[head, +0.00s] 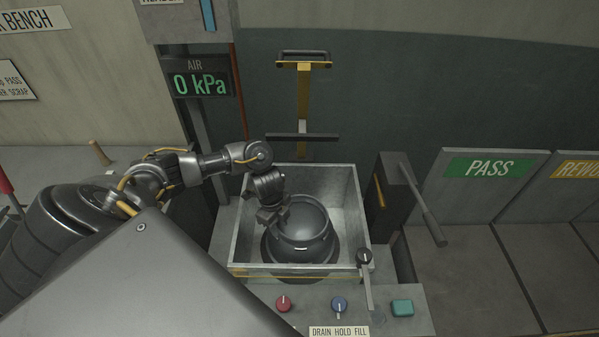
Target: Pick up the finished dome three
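The dome (308,222) is a dark grey rounded piece with a collar around it. It sits on a wider dark base (326,254) inside an open grey tank (356,215). My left gripper (275,215) reaches down into the tank and is at the upper left side of the dome. It overlaps the dome's edge in the head view. Its fingertips are small and dark here, so I cannot tell whether they touch or grip the dome. My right gripper is not in view.
A dark post with a handle (420,200) stands right of the tank. The display (200,84) reads 0 kPa. The PASS bay (470,255) looks empty.

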